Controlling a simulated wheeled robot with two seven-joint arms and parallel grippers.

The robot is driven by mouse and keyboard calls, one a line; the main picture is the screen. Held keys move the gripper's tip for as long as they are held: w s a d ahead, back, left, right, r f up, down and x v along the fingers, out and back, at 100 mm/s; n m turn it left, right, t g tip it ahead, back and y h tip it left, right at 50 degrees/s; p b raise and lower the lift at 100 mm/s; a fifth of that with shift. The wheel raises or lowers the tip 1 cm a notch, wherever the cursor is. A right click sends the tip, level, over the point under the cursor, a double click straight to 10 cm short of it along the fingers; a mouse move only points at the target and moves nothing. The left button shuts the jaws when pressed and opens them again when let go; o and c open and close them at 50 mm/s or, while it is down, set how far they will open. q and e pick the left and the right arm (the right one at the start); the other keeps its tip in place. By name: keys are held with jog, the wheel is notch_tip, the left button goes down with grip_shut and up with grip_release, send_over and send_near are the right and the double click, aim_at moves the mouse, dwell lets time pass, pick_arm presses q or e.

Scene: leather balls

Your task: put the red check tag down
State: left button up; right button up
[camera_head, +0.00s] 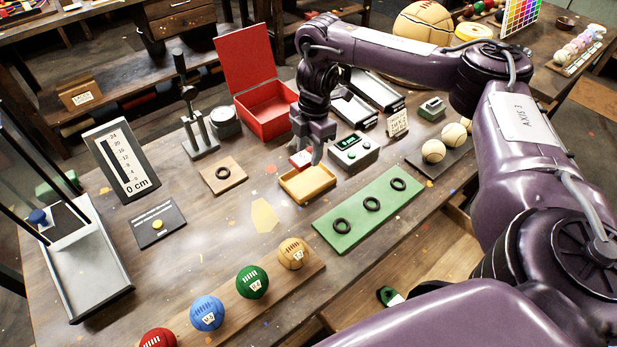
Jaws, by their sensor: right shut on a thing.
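My right gripper (314,152) points down over the middle of the table, with the arm coming in from the right. It is shut on the red check tag (300,159), a small red piece with a pale face. The tag is just above or at the back edge of a small yellow tray (322,189); I cannot tell whether it touches the tray. The fingers hide part of the tag. My left gripper is not in view.
An open red box (268,122) stands behind the tray. A grey device (353,153) with a green display is close on the right. A green board (345,242) with black rings lies in front. Several balls (252,282) line the front edge. Bare table lies left of the tray.

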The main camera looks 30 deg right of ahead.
aim_at(309, 154)
notch_tip(309, 154, down, 4)
jog(key=shift+f+b, duration=0.15)
jog(key=shift+b, duration=0.4)
jog(key=shift+f, duration=0.6)
notch_tip(309, 154, down, 2)
jog(key=shift+f, duration=0.35)
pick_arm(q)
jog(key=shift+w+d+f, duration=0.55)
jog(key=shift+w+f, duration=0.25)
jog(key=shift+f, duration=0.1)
pick_arm(e)
jog(key=o, duration=0.6)
jog(key=shift+f, duration=0.1)
jog(key=shift+c, duration=0.2)
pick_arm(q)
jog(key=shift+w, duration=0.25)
pick_arm(e)
jog(key=shift+o, duration=0.6)
